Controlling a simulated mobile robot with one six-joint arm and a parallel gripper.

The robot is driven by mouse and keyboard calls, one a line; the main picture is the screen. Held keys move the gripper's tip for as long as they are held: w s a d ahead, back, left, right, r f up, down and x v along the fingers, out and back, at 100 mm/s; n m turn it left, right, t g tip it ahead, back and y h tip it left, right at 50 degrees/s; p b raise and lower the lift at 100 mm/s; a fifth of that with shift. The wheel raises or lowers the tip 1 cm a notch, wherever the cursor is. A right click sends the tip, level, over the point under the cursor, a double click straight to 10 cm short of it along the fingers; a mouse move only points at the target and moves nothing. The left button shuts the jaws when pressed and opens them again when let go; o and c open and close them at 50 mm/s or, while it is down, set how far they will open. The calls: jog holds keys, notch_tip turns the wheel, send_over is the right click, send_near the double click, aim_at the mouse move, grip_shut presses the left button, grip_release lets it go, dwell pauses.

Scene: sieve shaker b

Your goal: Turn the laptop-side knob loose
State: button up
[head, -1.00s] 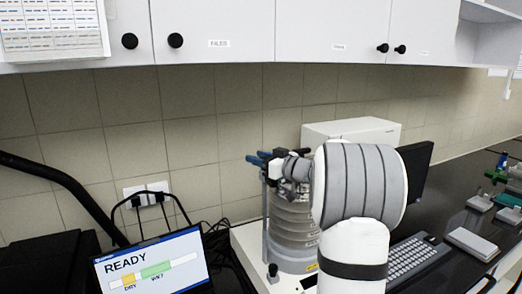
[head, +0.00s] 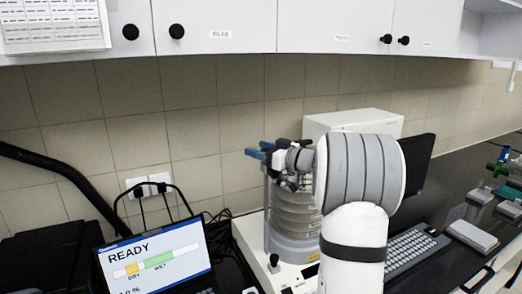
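The sieve shaker (head: 292,215) stands behind my arm, a stack of round grey metal sieves on a white base. A thin upright rod (head: 267,215) runs up its laptop side. Blue knob parts (head: 258,154) show at the top of that rod, at the left of the stack. My gripper (head: 284,176) is at the top of the stack, right beside these blue parts. Its fingers are small, dark and partly overlapped, so I cannot tell whether they touch the knob or are open. My wrist and arm hide the right side of the shaker.
The laptop (head: 155,262) at lower left shows READY. Black cables (head: 215,228) lie between it and the shaker. A white box (head: 350,122), a dark monitor (head: 418,165) and a keyboard (head: 412,250) are behind and right. White cupboards (head: 330,25) hang above.

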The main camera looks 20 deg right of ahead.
jog(key=shift+s, duration=0.1)
jog(key=shift+s+d+f, duration=0.1)
jog(key=shift+s+d, duration=0.15)
jog(key=b+v, duration=0.2)
jog(key=v, duration=0.5)
jog(key=shift+b, duration=0.35)
